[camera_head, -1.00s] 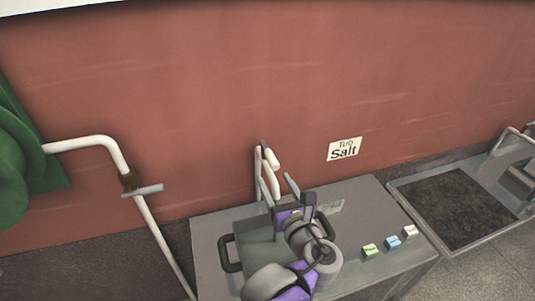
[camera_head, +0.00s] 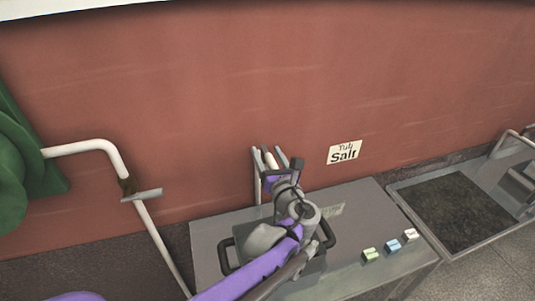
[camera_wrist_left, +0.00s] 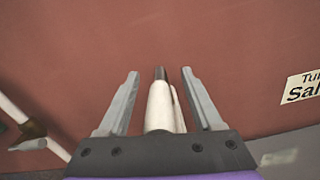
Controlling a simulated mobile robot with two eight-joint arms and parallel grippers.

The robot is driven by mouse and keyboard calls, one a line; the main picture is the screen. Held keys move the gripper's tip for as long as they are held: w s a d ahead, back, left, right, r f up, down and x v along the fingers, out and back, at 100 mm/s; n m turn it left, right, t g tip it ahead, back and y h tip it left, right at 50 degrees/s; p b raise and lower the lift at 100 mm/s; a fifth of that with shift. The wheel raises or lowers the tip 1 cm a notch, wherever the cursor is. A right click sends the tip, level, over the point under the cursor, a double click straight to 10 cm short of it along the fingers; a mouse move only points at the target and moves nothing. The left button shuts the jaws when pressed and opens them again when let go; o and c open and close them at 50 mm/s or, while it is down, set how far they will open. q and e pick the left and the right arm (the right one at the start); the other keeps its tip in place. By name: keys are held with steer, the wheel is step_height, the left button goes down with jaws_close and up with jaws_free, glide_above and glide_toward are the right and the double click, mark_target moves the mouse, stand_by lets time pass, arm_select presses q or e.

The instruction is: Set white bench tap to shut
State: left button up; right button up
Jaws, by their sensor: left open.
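The white bench tap (camera_head: 268,158) stands at the back of the grey bench, against the red wall, partly hidden by my left gripper. My left gripper (camera_head: 269,152) is open at the tap, with one finger on each side of its upper part. In the left wrist view the tap (camera_wrist_left: 160,108) is a white tube with a dark tip, between the two open fingers of my left gripper (camera_wrist_left: 160,72). Gaps show on both sides, so the fingers do not grip it. My right gripper is out of view.
The grey bench (camera_head: 350,215) carries a dark-handled tray (camera_head: 226,257) under my arm and green, blue and white blocks (camera_head: 393,246) at the right. A white wall pipe with a grey lever (camera_head: 142,195) is at the left. A soil-filled trough (camera_head: 465,208) stands right.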

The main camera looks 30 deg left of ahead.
arm_select(q)
jaws_close()
stand_by(0.3)
stand_by(1.1)
